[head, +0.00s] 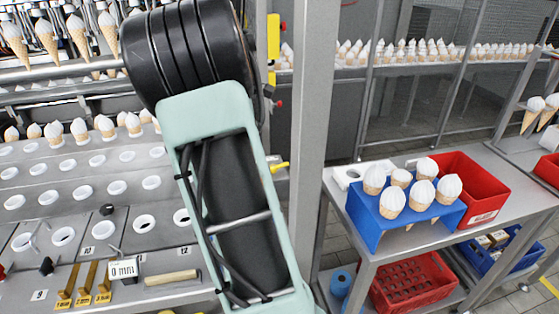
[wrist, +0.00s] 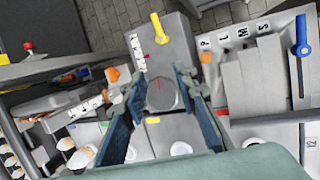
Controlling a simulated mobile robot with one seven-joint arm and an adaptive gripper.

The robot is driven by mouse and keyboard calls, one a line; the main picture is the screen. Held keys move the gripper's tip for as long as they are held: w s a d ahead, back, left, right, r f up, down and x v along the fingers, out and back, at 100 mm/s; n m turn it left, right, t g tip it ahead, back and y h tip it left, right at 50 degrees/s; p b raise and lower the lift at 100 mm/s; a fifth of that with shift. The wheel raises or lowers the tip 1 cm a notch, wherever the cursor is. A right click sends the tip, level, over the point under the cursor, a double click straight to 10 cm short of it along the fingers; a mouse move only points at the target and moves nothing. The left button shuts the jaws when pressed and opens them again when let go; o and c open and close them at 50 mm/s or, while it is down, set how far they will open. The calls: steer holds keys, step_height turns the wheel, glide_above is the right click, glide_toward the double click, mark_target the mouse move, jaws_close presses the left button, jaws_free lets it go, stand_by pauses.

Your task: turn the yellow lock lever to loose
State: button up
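The yellow lock lever (wrist: 158,28) stands out from the top of a grey box (wrist: 182,38) in the wrist view. Its rounded end lies toward the bottom of the picture. My gripper (wrist: 160,78) is open, with its two dark blue fingers spread apart. The fingers point toward the grey box, and the lever lies beyond the fingertips, apart from them. A grey round knob (wrist: 160,96) with a red mark shows between the fingers; I cannot tell whether they touch it. In the head view my arm hides the gripper. A small yellow handle (head: 280,167) shows beside my arm there; I cannot tell whether it is the same lever.
A blue lever (wrist: 303,36) and a plate lettered P, L, M, S (wrist: 238,36) are at the right in the wrist view. A grey post (head: 308,120) stands close right of my arm. A blue cone stand (head: 375,222) and red bin (head: 478,190) sit on the side table.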

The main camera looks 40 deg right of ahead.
steer(key=g, duration=0.2)
glide_toward(284, 164)
steer(key=shift+n+h, duration=0.3)
steer(key=shift+n, duration=0.1)
steer(key=x, duration=0.8)
steer(key=shift+a+f, duration=0.1)
steer(key=shift+f, duration=0.15)
steer(key=shift+c, duration=0.3)
jaws_close()
